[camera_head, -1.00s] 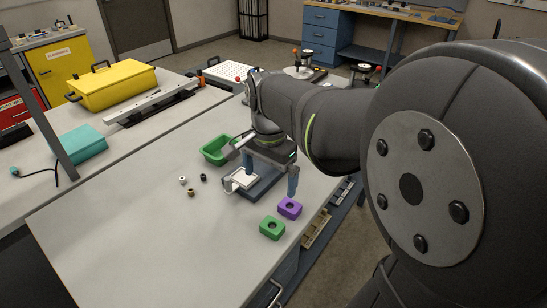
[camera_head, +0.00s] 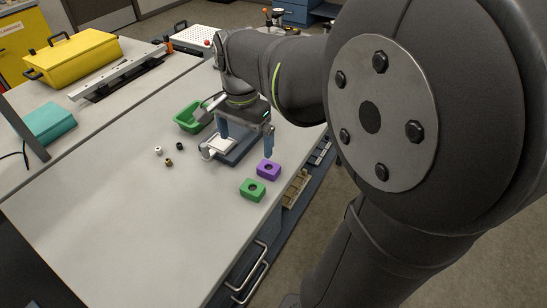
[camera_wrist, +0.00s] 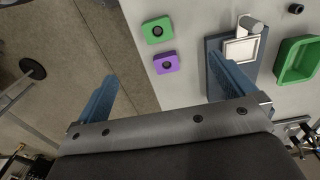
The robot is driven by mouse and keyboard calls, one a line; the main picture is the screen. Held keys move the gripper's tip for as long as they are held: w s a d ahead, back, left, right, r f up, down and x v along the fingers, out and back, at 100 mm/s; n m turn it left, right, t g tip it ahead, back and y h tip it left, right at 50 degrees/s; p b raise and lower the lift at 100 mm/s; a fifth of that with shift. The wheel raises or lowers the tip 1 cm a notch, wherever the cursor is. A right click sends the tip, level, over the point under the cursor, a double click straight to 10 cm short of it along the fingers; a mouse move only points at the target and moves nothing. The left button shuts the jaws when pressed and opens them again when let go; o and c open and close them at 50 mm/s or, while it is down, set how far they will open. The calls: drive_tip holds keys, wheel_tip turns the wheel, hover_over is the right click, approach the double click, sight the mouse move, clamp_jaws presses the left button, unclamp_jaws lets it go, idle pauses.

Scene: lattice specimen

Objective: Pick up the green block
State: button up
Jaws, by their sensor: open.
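The green block (camera_head: 253,189) lies on the white table near its right edge, with a dark round hole in its top. It also shows in the wrist view (camera_wrist: 157,30) at the top, beyond my fingers. A purple block (camera_head: 268,170) of similar shape lies right beside it, and it shows nearer to my fingers in the wrist view (camera_wrist: 166,63). My gripper (camera_head: 247,142) is open and empty, farther back on the table than both blocks. In the wrist view its two blue fingers (camera_wrist: 168,88) are spread wide. They touch neither block.
A blue-grey fixture with a white plate (camera_head: 219,145) stands beside my gripper, close to one finger. A green bin (camera_head: 190,117) is behind it. Small black, white and brown parts (camera_head: 168,162) lie to the left. The table's front left is clear. Shelf items (camera_head: 297,188) sit beyond the right edge.

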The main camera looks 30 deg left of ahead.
drive_tip(key=c, duration=0.7)
drive_tip(key=shift+c, duration=0.2)
drive_tip(key=n, duration=1.8)
hover_over(253, 189)
drive_tip(key=a, duration=0.1)
wheel_tip(253, 189, down, 12)
drive_tip(key=shift+w+f, duration=0.1)
drive_tip(key=shift+f, duration=0.15)
drive_tip(key=shift+d+f, duration=0.2)
drive_tip(key=shift+f, duration=1.15)
drive_tip(key=shift+d+f, duration=0.2)
drive_tip(key=shift+f, duration=1.1)
